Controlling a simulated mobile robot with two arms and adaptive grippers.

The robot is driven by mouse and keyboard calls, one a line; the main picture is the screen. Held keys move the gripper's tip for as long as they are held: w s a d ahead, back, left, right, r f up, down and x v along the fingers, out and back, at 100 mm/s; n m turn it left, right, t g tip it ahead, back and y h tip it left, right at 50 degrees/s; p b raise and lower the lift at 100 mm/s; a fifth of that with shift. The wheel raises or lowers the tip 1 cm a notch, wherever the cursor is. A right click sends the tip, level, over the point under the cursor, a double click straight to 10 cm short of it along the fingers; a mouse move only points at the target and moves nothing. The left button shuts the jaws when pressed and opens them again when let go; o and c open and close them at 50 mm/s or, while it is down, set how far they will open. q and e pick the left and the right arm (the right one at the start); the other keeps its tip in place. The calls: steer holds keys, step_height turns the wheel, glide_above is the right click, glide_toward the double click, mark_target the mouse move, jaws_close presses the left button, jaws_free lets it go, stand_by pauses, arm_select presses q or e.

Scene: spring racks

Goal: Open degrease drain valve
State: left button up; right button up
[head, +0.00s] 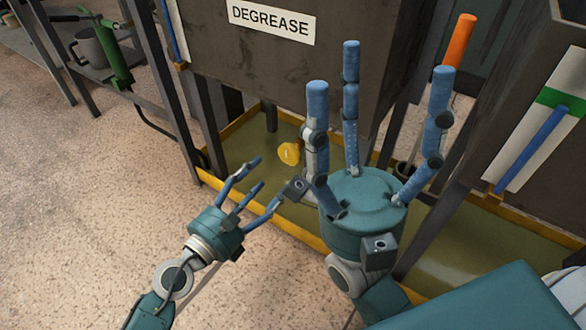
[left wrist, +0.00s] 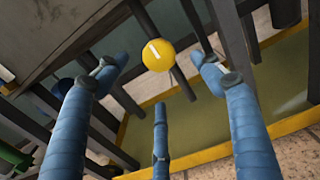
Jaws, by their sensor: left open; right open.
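The degrease tank (head: 290,60) carries a white DEGREASE label (head: 270,21) in the head view. Below it, a yellow round valve knob (head: 289,153) with a pale mark sits near a dark vertical pipe, above the drip tray. The knob also shows in the left wrist view (left wrist: 158,55), ahead of and between the fingers. My left gripper (head: 258,182) is open and empty, to the lower left of the knob and apart from it. My right gripper (head: 375,90) is open and empty, fingers pointing up, nearer the camera and right of the knob.
A yellow-rimmed tray (head: 262,216) with greenish liquid lies under the tank, between dark frame legs (head: 172,95). A shelf at the upper left holds a grey mug (head: 90,47) and a green tool (head: 114,58). Another tank with a blue-and-green gauge (head: 545,118) stands right. Floor at left is clear.

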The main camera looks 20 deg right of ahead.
mark_target(286, 157)
arm_select(q)
steer(key=b+x, duration=0.2)
steer(key=x, duration=0.8)
steer(key=shift+w+d, duration=0.15)
steer(key=shift+w, duration=0.1)
steer(key=shift+c, duration=0.3)
steer(key=c, duration=1.1)
